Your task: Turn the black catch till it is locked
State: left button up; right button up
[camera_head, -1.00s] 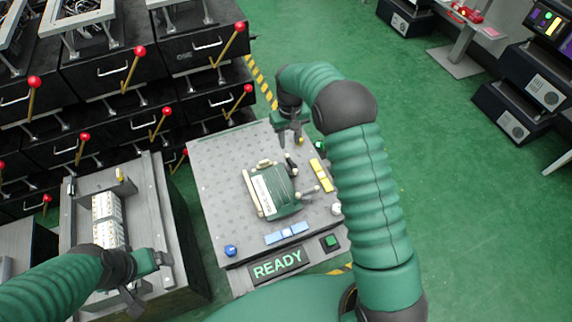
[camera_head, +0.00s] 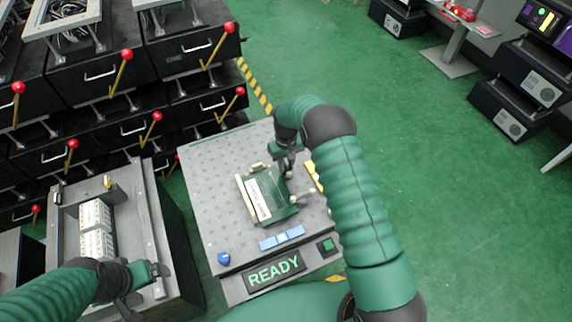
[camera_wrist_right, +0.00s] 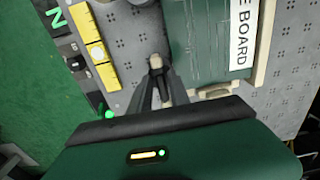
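The black catch with a pale tip (camera_wrist_right: 156,62) shows at my right fingertips in the right wrist view. It is by the edge of a green board (camera_wrist_right: 195,45) with a white label. My right gripper (camera_wrist_right: 158,78) has its fingers close together, one on each side of the catch; I cannot tell whether they press on it. In the head view my right gripper (camera_head: 287,166) points down at the far right side of the green board (camera_head: 268,190) and hides most of the catch. My left gripper (camera_head: 137,293) hangs low at left, away from the board; its fingers are unclear.
A grey-knobbed lever (camera_head: 305,195) is near the board. Black drawers with red-knobbed levers (camera_head: 124,57) stand at left.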

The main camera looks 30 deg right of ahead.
grip_shut()
